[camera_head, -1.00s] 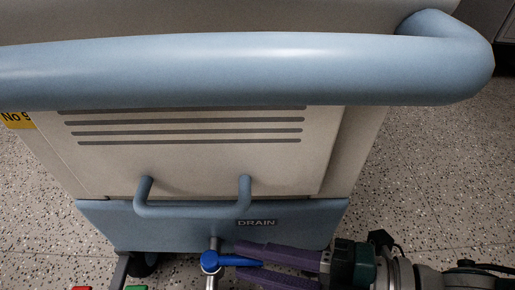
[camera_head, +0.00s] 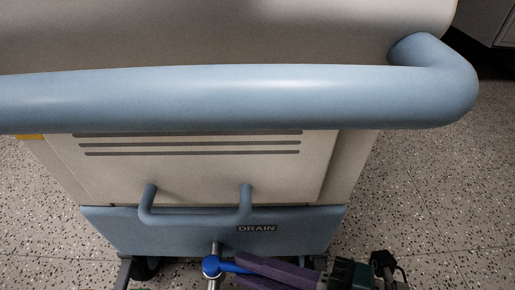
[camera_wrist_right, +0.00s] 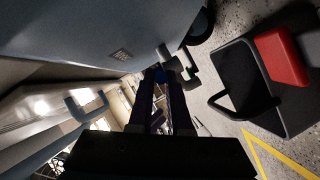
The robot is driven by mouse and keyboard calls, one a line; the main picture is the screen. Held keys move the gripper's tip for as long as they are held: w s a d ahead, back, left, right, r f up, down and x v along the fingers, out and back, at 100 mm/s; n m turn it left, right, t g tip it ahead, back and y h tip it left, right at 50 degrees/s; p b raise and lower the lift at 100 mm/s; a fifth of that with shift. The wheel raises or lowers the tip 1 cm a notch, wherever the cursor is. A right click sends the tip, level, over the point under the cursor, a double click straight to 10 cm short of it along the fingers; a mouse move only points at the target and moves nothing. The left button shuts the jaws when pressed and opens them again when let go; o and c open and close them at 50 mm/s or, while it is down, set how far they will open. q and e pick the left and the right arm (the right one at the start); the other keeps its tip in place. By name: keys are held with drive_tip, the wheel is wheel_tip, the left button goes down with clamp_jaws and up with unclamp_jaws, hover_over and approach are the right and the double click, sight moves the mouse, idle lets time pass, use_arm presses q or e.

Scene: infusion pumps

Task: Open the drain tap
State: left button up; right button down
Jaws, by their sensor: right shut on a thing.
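The drain tap (camera_head: 211,266) has a bright blue lever on a metal pipe below the panel marked DRAIN (camera_head: 256,228). Its lever points to the right in the head view. My right gripper (camera_head: 243,268), with purple fingers, reaches in from the right and is shut on the blue lever. In the wrist view, the two dark fingers (camera_wrist_right: 166,80) run up to the tap, and only a little blue shows between their tips. The fingers hide part of the lever. My left gripper is not in view.
A thick blue push rail (camera_head: 230,97) crosses above the cart's cream body. A smaller blue handle (camera_head: 195,219) sits above the tap. In the wrist view, a dark tray-like base (camera_wrist_right: 272,118) with a red block (camera_wrist_right: 281,56) stands on the right, near yellow floor tape (camera_wrist_right: 262,158).

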sight(225, 271)
drive_tip(key=m+t, duration=0.1)
drive_tip(key=s+t+h+p, duration=0.1)
drive_tip(key=m+p, duration=0.1)
drive_tip(key=shift+s+a+r+m+t+h, duration=0.2)
drive_tip(key=shift+s+a+m+t+h, duration=0.1)
drive_tip(key=shift+t, duration=0.1)
drive_tip(key=shift+s+a+f+m+t+h+p, duration=0.15)
drive_tip(key=shift+s+a+m+t+h, duration=0.15)
drive_tip(key=shift+m+t+h, duration=0.6)
drive_tip(key=shift+s+a+m+t+h+p, duration=0.1)
drive_tip(key=shift+s+a+m+t+h, duration=0.2)
drive_tip(key=shift+m+t+h, duration=0.55)
drive_tip(key=shift+s+a+f+m+t+h+p, duration=0.1)
drive_tip(key=shift+s+a+m+t+h+p, duration=0.2)
drive_tip(key=shift+m+t+h, duration=0.55)
drive_tip(key=shift+d+h, duration=0.1)
drive_tip(key=shift+h, duration=0.3)
drive_tip(key=c, duration=0.9)
unclamp_jaws()
drive_tip(key=shift+o, duration=0.2)
drive_tip(key=shift+s, duration=0.1)
